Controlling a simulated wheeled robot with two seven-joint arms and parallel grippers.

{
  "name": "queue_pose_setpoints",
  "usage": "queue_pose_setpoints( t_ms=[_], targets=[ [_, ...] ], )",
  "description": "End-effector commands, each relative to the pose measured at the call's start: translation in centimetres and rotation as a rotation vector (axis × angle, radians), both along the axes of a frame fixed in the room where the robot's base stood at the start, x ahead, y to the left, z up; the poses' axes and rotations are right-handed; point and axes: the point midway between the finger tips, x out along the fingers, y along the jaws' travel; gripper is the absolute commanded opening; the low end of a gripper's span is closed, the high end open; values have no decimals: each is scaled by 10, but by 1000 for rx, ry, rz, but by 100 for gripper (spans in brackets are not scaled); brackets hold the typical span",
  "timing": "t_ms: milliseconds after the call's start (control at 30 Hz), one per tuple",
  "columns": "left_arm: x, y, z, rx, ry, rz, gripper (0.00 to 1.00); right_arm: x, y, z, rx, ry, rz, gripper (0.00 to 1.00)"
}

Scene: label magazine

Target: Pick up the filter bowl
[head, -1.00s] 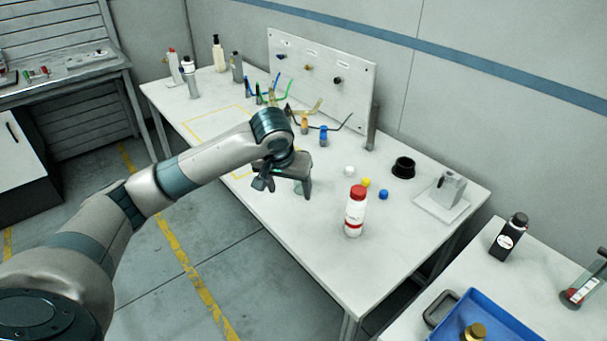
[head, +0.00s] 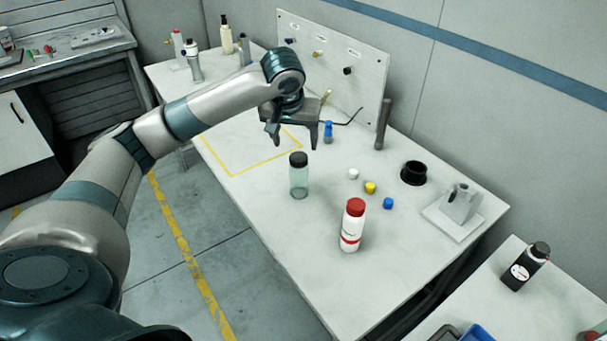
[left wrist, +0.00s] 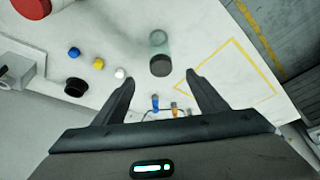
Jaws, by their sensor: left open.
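A clear greenish cylinder with a dark top, which looks like the filter bowl (head: 299,180), stands upright on the white table. In the left wrist view, the filter bowl (left wrist: 160,45) shows from above, beyond the fingertips and roughly centred between them. My left gripper (head: 293,142) is open and empty, raised above the table behind the bowl in the head view. Its two fingers also show spread in the left wrist view (left wrist: 160,78), and neither touches the bowl. My right gripper is not in view.
A white bottle with a red cap (head: 351,228) stands in front right of the bowl. White (head: 353,174), yellow (head: 370,188) and blue (head: 388,203) caps lie nearby. A black ring (head: 414,173) and a grey fixture (head: 460,206) stand farther right. An upright panel (head: 335,75) lines the back.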

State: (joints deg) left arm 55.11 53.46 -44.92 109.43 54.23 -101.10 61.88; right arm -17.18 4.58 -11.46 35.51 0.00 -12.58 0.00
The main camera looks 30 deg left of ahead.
Motion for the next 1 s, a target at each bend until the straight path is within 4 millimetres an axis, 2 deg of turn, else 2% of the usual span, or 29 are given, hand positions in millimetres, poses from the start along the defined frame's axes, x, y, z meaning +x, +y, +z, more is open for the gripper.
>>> queue_pose_setpoints(
  t_ms=[300,467,1000],
  targets=[
    [0,0,-1,0,0,0,66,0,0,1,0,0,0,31],
    [4,2,-11,0,3,0,66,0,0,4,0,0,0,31],
    [34,15,-94,0,3,-1,66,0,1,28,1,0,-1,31]
  ],
)
